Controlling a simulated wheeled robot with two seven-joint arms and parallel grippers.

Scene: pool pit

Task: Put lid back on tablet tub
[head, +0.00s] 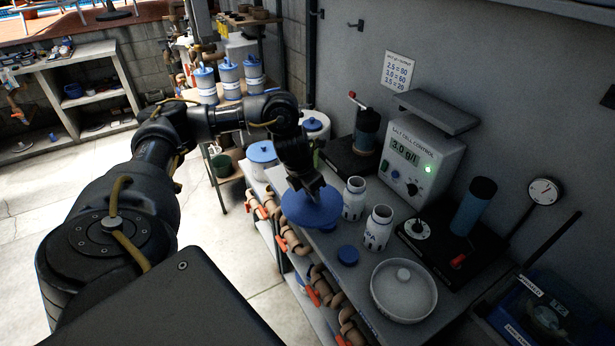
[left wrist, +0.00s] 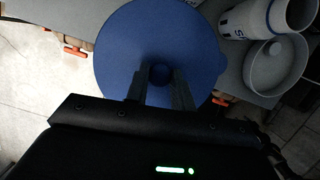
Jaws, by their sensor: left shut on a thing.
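A round blue lid (head: 312,209) is in my left gripper (head: 311,188), over the front edge of the grey counter. In the left wrist view the fingers (left wrist: 160,90) are shut on the small central knob of the lid (left wrist: 125,45). The lid hides what lies beneath it. A white tub with a blue top (head: 262,154) stands behind it, and another white tub (head: 315,124) stands farther back. I cannot tell which is the tablet tub. My right gripper is not in view.
A salt cell control box (head: 420,158) stands at the wall. Pipes with red handles run below the counter's front edge.

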